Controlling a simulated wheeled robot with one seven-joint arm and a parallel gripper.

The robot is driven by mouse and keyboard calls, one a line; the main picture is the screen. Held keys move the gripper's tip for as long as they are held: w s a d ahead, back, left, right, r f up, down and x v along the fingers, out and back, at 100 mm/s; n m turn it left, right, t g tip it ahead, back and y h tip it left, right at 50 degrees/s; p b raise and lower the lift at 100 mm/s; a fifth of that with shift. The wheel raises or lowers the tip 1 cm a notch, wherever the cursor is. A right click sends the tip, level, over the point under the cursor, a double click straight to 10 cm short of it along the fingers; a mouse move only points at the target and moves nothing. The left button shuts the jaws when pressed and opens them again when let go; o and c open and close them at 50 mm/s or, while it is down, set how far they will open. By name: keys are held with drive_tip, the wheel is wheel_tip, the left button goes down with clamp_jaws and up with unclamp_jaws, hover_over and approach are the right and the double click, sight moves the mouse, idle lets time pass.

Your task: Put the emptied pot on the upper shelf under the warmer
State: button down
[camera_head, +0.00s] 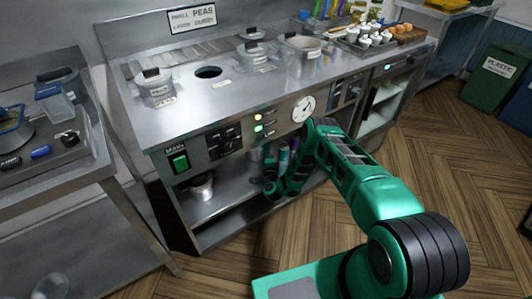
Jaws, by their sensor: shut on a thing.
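My arm reaches from the right, bends down in front of the warmer's panel and enters the bay. The fingers and the place of contact are lost in shadow. On top are an empty round well (208,72), lidded pots (155,88) and an open pot (303,55).
Dim bottles or cylinders (283,158) stand in the bay behind my arm. The front panel (235,135) overhangs the shelf. A lower shelf (235,228) looks bare. A steel side table (60,165) stands close at left. A tray of small cups (365,40) is at the back right.

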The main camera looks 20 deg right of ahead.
drive_tip(key=shift+f, duration=0.25)
drive_tip(key=c, duration=1.3)
unclamp_jaws()
drive_tip(key=s, duration=0.4)
drive_tip(key=s+a, duration=0.1)
drive_tip(key=s, duration=0.3)
drive_tip(key=s+a, duration=0.1)
drive_tip(key=s, duration=0.3)
